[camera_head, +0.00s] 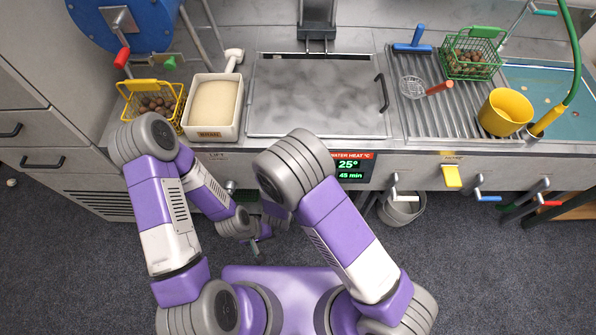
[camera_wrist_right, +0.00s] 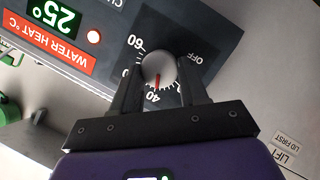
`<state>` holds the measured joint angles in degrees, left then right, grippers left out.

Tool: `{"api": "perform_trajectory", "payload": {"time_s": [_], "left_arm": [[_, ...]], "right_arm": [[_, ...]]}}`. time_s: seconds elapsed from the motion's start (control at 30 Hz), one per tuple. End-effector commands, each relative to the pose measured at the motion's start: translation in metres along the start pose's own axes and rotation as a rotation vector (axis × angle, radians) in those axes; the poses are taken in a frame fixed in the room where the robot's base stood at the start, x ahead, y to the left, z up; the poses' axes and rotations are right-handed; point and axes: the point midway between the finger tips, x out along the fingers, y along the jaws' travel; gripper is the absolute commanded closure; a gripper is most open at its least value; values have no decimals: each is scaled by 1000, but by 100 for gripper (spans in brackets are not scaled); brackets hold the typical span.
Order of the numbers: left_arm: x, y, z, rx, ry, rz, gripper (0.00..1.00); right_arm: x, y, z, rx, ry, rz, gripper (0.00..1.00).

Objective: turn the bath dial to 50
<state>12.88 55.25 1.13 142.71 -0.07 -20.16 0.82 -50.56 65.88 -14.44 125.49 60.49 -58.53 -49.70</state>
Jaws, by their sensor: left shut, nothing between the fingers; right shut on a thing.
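The bath dial (camera_wrist_right: 158,68) is a pale round knob with a red pointer on a dark panel in the right wrist view. Its pointer faces the mark near 40; the 60 mark and OFF also show. My right gripper (camera_wrist_right: 158,88) is shut on the knob, one finger on each side. In the head view my right arm hides the dial and that gripper. The water heat display (camera_head: 350,167) reads 25° and 45 min; its 25° also shows upside down in the right wrist view (camera_wrist_right: 58,14). My left gripper (camera_head: 255,246) is shut and empty, low in front of the counter.
A lidded bath (camera_head: 317,95) is set in the counter. A white bin (camera_head: 213,106) and a yellow basket of chestnuts (camera_head: 152,101) stand left. A ribbed drainer (camera_head: 435,118), green basket (camera_head: 470,54) and yellow cup (camera_head: 505,112) are right. A bucket (camera_head: 402,210) is below.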

Motion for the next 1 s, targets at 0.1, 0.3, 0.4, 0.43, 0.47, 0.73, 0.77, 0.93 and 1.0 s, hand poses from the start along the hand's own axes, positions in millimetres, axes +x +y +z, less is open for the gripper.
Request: {"api": "perform_trajectory", "payload": {"time_s": [0.1,0.3,0.4,0.43,0.47,0.73,0.77,0.93,1.0], "left_arm": [[3,-1,0,0,0,0,100],[11,-4,0,0,0,0,100],[17,-6,-1,0,0,0,100],[19,-7,-1,0,0,0,100],[21,-8,-1,0,0,0,100],[45,-17,-2,0,0,0,100],[48,-18,-2,0,0,0,100],[64,-24,-3,0,0,0,100],[71,-26,-3,0,0,0,100]], "right_arm": [[1,2,-1,110,-1,-35,87],[1,3,0,289,-5,-97,87],[2,4,1,380,-7,-129,87],[2,4,1,406,-7,-139,87],[2,4,1,433,-8,-147,87],[4,6,3,676,-14,-230,87],[4,6,3,703,-13,-239,87],[4,7,4,839,-16,-287,87],[4,7,4,889,-18,-304,87]]}}
